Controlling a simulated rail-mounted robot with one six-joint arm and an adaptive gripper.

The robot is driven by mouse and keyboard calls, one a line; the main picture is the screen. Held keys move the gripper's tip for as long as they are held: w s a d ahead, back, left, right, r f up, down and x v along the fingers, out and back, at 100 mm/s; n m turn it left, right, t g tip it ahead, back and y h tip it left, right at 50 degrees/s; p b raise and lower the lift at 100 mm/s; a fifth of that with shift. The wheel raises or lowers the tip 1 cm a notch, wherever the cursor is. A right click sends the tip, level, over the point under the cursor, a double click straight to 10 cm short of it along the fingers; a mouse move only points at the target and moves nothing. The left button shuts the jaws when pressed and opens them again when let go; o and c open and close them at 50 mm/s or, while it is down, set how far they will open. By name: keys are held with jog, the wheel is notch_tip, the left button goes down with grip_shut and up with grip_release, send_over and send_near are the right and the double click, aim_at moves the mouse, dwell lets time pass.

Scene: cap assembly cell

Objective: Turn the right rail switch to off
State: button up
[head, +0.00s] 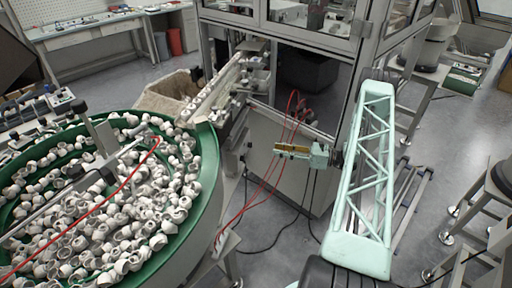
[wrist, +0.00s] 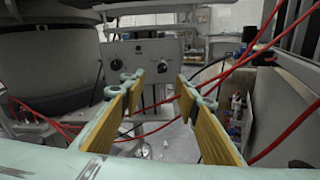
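A grey control box (wrist: 142,84) faces me in the wrist view, with two dark round switches on its front. The right rail switch (wrist: 162,67) is near the box's right edge; the other switch (wrist: 116,65) is to its left. Which way either points is too small to tell. My gripper (wrist: 159,84) is open and empty, its two yellow-padded fingers spread on either side of the view. The right switch appears between the fingertips, farther ahead and apart from them. In the head view my gripper (head: 281,150) points left; the switches cannot be made out there.
Red hoses (wrist: 262,52) cross the right of the wrist view, near the right finger. A green-rimmed bowl (head: 207,165) full of white caps stands at left in the head view. A framed machine cabinet (head: 262,133) stands behind my gripper.

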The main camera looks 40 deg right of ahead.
aim_at(249, 145)
jog(key=shift+s+d+f, duration=0.25)
jog(key=shift+d+f, duration=0.1)
jog(key=shift+f, duration=0.05)
jog(key=shift+w+a, duration=0.1)
jog(key=x, duration=1.3)
jog(key=shift+w+b, duration=0.3)
jog(key=shift+b, duration=0.05)
jog(key=shift+r, duration=0.1)
jog(key=shift+c, duration=0.2)
jog(key=c, duration=0.8)
